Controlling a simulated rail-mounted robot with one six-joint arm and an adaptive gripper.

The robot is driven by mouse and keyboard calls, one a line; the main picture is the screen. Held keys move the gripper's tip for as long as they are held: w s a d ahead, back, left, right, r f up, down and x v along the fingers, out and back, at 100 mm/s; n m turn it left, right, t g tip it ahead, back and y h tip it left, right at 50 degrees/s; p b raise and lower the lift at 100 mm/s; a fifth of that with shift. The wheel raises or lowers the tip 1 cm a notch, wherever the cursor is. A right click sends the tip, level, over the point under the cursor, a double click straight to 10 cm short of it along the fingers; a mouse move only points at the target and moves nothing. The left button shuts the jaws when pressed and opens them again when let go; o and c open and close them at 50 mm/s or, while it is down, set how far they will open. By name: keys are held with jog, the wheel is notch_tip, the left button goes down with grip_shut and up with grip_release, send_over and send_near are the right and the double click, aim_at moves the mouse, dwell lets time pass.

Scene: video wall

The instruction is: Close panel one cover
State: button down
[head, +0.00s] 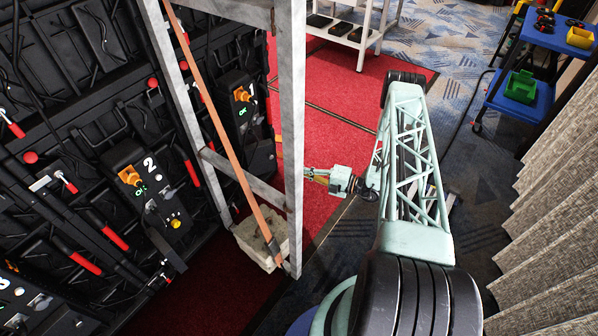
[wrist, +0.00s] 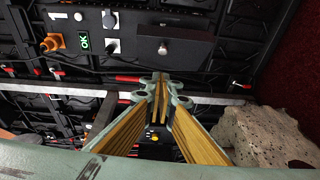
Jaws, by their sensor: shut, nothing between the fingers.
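Panel one (head: 238,108), a black box marked 1 with an orange plug and a green OK display, is on the wall behind the metal frame. In the wrist view, panel one (wrist: 84,22) runs across the top. A dark flap with a round knob, apparently its cover (wrist: 190,46), sticks out beside the switches, which are uncovered. My gripper (head: 309,173) is right of the frame post, apart from the panel. In the wrist view my gripper (wrist: 159,78) has its fingertips together and empty, below the cover in the picture. The gap between them is hard to judge.
A grey metal frame (head: 294,130) with an orange strap (head: 222,125) stands between my arm and the wall. A concrete block (head: 255,246) sits at its foot and shows close on the right in the wrist view (wrist: 258,138). Panel two (head: 145,180) is left of panel one.

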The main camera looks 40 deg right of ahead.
aim_at(270, 158)
jog(key=w+a+b, duration=0.2)
jog(key=w+a, duration=0.1)
jog(key=w, duration=0.7)
jog(key=shift+w+a+f+b, duration=0.25)
jog(key=shift+a+f+b, duration=0.05)
jog(key=shift+a+b, duration=0.1)
jog(key=shift+d, duration=0.25)
dwell(0.3)
